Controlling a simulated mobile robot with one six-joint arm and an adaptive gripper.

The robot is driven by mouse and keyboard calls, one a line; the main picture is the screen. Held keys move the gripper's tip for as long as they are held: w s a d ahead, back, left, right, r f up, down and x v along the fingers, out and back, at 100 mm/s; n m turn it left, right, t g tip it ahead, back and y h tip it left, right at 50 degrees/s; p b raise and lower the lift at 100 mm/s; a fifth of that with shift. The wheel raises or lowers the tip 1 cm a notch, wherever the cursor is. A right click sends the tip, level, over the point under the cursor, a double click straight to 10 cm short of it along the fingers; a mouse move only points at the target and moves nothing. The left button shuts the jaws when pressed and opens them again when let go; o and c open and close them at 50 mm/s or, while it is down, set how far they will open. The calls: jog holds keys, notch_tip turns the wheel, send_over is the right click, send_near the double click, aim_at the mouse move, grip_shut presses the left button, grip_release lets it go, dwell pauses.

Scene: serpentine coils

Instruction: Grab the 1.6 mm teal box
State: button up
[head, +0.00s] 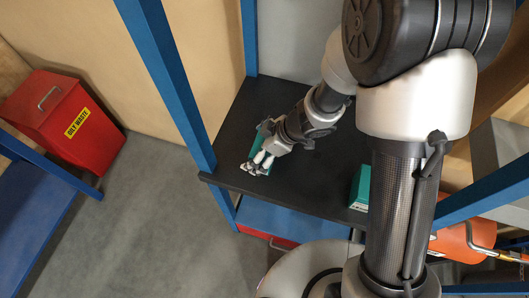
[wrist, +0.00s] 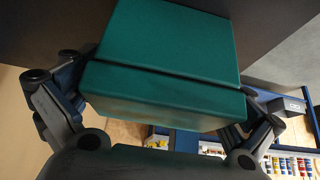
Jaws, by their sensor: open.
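One teal box (head: 265,132) lies on the black shelf top (head: 235,123), partly hidden behind my gripper (head: 258,165) in the head view. In the wrist view this teal box (wrist: 165,65) fills the middle, with a dark seam along its edge. My gripper (wrist: 162,108) is open, with one finger at the left and one at the right of the box. I cannot tell whether they touch it. A second teal box (head: 361,188) stands further right on the shelf top, partly hidden by my arm. No size label is readable on either box.
Blue posts (head: 172,75) frame the shelf's corners, one close to the left of my gripper. A lower blue shelf (head: 285,220) lies beneath. A red oily waste bin (head: 65,120) stands at the left. The black surface between the two boxes is clear.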

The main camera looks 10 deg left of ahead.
jog(key=shift+c, duration=0.4)
jog(key=shift+s+d, duration=0.1)
jog(key=c, duration=1)
jog(key=shift+r, duration=0.1)
